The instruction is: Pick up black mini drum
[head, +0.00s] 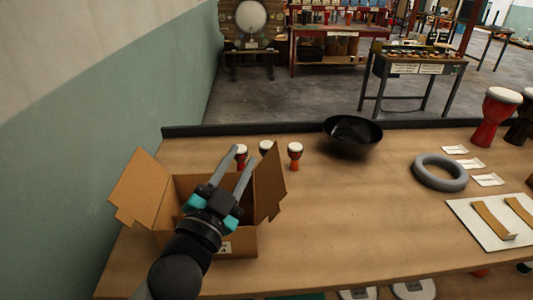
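Three mini drums with white heads stand on the table behind the cardboard box. The dark middle one, the black mini drum (264,150), is partly hidden by the box's right flap. A red mini drum (242,159) is left of it, partly behind my gripper's fingers, and an orange-red mini drum (295,158) is right of it. My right gripper is out of view.
The open cardboard box (240,240) has raised flaps close around my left gripper. A black bowl (353,137), a grey ring (439,172), white cards and larger drums (494,118) occupy the table's right half. The table's middle front is clear. A wall stands left.

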